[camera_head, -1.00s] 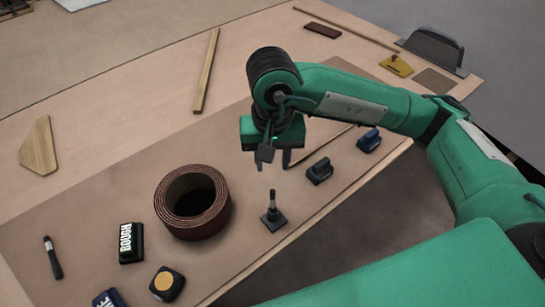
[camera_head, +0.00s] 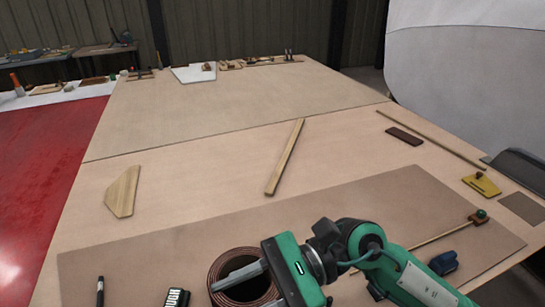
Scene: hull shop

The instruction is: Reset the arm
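My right arm comes in from the lower right, and its green gripper (camera_head: 238,276) points left over the coiled brown roll (camera_head: 222,264). A grey finger shows across the roll's opening. The fingers overlap in this view, so I cannot tell their gap or whether they touch the roll. Nothing is seen held. My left gripper is not in view.
A dark marker (camera_head: 100,291), a block labelled ROUGH (camera_head: 177,298) and a blue-black block (camera_head: 443,263) lie near the front. A wooden strip (camera_head: 285,158) and a wooden plate (camera_head: 123,192) lie farther back. The far table is mostly clear.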

